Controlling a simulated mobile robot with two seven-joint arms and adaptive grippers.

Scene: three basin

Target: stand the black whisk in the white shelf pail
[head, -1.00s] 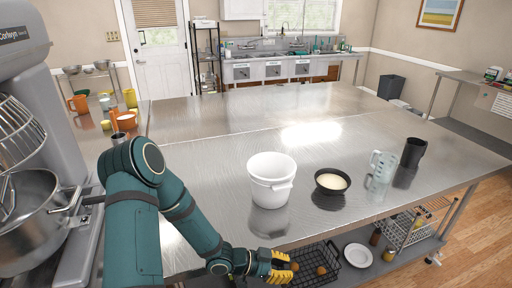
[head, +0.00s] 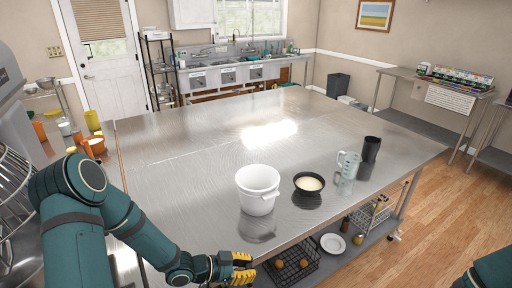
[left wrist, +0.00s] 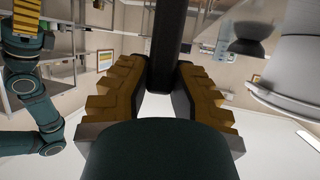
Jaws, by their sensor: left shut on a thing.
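The white pail (head: 257,190) stands upright on the steel table, left of a dark bowl. My left gripper (head: 238,268) is beside the table's front edge, in front of and below the pail. In the left wrist view my left gripper (left wrist: 160,80) is shut on a black shaft, taken to be the black whisk's handle (left wrist: 168,35). The whisk's wires are not seen, and the whisk is hidden in the head view. My right gripper (left wrist: 24,15) shows partly at the upper left of the left wrist view; its jaws are unclear.
A dark bowl with pale contents (head: 309,183), a clear jug (head: 347,172) and a black cup (head: 370,150) stand right of the pail. A wire basket (head: 292,265) and white plate (head: 333,243) lie on the lower shelf. The table behind the pail is clear.

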